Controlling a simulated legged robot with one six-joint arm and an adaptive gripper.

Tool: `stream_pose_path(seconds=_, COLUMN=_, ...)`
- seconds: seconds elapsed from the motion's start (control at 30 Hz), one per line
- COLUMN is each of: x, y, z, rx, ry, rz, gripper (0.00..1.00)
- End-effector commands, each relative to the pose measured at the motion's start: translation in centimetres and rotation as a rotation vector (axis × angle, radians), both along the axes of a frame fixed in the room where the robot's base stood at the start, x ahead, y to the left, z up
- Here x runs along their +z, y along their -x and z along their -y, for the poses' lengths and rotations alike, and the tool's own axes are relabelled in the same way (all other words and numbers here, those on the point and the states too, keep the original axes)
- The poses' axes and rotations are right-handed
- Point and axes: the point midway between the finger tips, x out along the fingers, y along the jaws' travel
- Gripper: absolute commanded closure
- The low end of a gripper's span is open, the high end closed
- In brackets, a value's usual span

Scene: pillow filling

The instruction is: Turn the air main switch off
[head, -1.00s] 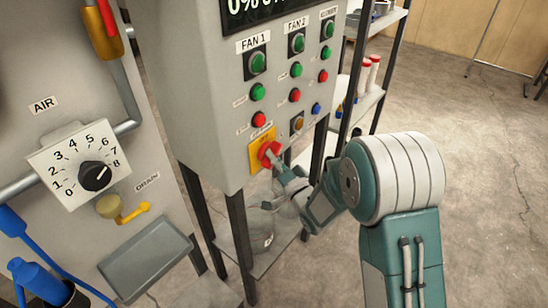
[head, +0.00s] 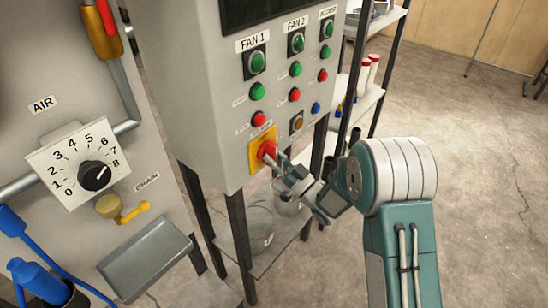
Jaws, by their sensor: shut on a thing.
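The AIR panel (head: 50,130) is at the left, with a white dial plate numbered 0 to 8 and a black knob (head: 94,176). Above it is a pipe with a red-handled brass valve (head: 105,25), its handle lying along the pipe. My gripper (head: 274,158) is on the grey control box to the right, shut on the red rotary switch (head: 267,149), which sits on a yellow plate (head: 255,158) at the box's lower front. The gripper's fingers partly cover the switch. The display (head: 255,12) above is dark.
The control box (head: 190,90) carries green, red and blue buttons below the FAN 1 and FAN 2 labels. A yellow DRAIN valve (head: 130,213) and grey tray (head: 147,260) are lower left. A shelf rack (head: 360,105) stands behind. Open floor (head: 480,170) lies right.

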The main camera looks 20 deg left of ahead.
Motion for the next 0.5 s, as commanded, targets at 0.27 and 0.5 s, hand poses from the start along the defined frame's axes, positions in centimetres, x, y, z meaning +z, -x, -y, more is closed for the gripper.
stream_pose_path(seconds=0.27, x=-0.54, y=0.04, z=0.02, rx=0.001, ry=0.031, rz=0.041, gripper=1.0)
stream_pose_path(seconds=0.5, x=-0.52, y=0.03, z=0.02, rx=-0.001, ry=0.032, rz=0.046, gripper=1.0)
